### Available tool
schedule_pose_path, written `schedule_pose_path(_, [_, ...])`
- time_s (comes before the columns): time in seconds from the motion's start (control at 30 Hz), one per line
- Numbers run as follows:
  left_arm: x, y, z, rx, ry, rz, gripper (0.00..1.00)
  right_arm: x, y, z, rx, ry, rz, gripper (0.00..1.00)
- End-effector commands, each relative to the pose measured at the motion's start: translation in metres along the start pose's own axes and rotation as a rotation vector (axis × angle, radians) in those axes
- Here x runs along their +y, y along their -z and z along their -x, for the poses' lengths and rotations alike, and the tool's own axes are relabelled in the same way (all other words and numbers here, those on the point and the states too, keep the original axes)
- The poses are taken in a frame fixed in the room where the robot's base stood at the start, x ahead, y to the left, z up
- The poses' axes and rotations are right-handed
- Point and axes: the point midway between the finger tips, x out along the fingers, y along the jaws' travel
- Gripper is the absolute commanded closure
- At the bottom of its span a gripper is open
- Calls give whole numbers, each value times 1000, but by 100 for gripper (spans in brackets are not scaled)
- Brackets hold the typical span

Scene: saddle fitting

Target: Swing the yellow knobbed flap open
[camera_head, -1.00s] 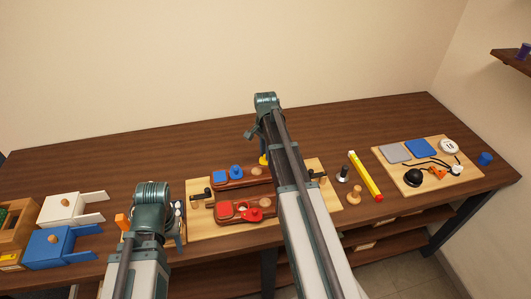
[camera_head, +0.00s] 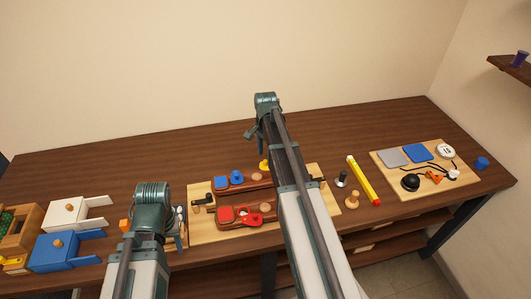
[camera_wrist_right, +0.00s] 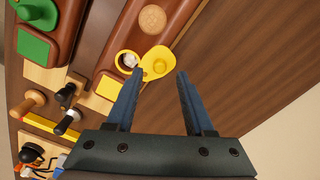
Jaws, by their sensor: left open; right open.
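The yellow knobbed flap (camera_wrist_right: 160,63) shows in the right wrist view on the near end of a brown rail block (camera_wrist_right: 125,35). It lies turned to the right of a round yellow-rimmed opening (camera_wrist_right: 127,61), where a white ball-like piece shows. In the head view only a small yellow part (camera_head: 263,163) shows beside my right arm. My right gripper (camera_wrist_right: 158,74) is open and empty, its fingertips on either side of the flap in the picture; contact cannot be told.
A red knobbed flap (camera_head: 252,220) and blue pieces (camera_head: 236,175) sit on the brown blocks. Blue (camera_head: 52,252) and white (camera_head: 68,214) boxes stand left. A yellow-red bar (camera_head: 363,182) and a light tray (camera_head: 430,183) lie right. The table's back is clear.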

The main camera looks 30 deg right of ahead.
Motion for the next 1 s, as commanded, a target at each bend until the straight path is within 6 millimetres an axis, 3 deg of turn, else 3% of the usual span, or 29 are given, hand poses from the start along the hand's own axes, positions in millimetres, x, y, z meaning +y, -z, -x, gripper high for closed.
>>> schedule_pose_path(0.03, [-2, -1, 15, 0, 0, 0, 50, 0, 0, 15, 0, 0, 0, 47])
schedule_pose_path(0.6, [-9, -6, 99, 0, -2, 10, 50, 0, 0, 100, 0, 0, 0, 47])
schedule_pose_path(1.0, [-10, -6, 108, 0, -3, 14, 50, 0, 0, 108, 0, 0, 0, 47])
